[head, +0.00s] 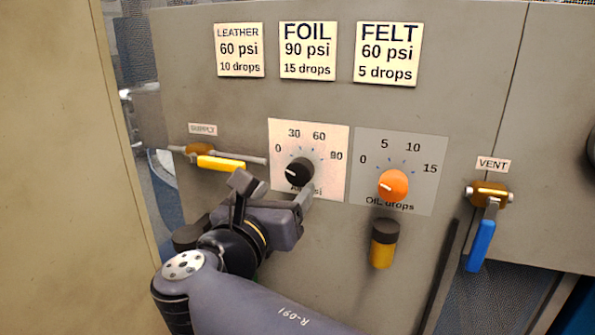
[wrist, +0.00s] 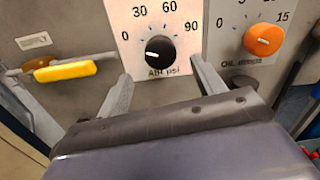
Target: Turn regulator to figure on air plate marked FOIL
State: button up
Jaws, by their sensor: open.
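The FOIL plate (head: 308,52) at the top of the panel reads 90 psi and 15 drops. The air regulator is a black knob (head: 299,171) on a white dial (head: 335,178) marked 0, 30, 60, 90, AIR psi. Its white mark points left, at or slightly below the 0. In the wrist view the knob (wrist: 159,50) sits ahead, between the fingers. My gripper (head: 272,190) is open, its fingers apart (wrist: 161,72), just below and in front of the knob. I see no contact with it. The right finger overlaps the dial's lower edge in the head view.
The orange oil knob (head: 393,186) is close on the right, above a yellow-and-black fitting (head: 383,250). The yellow supply lever (head: 221,164) is close on the left. A blue vent lever (head: 481,245) hangs at the far right. LEATHER (head: 240,50) and FELT (head: 387,54) plates flank FOIL.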

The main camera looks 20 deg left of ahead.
aim_at(297, 176)
jog(key=w, duration=0.2)
jog(key=w+p, duration=0.1)
jog(key=w, duration=0.4)
jog(key=shift+w+d+p, duration=0.3)
jog(key=shift+w+d, duration=0.1)
jog(key=shift+c, duration=0.6)
jog(key=c, duration=0.9)
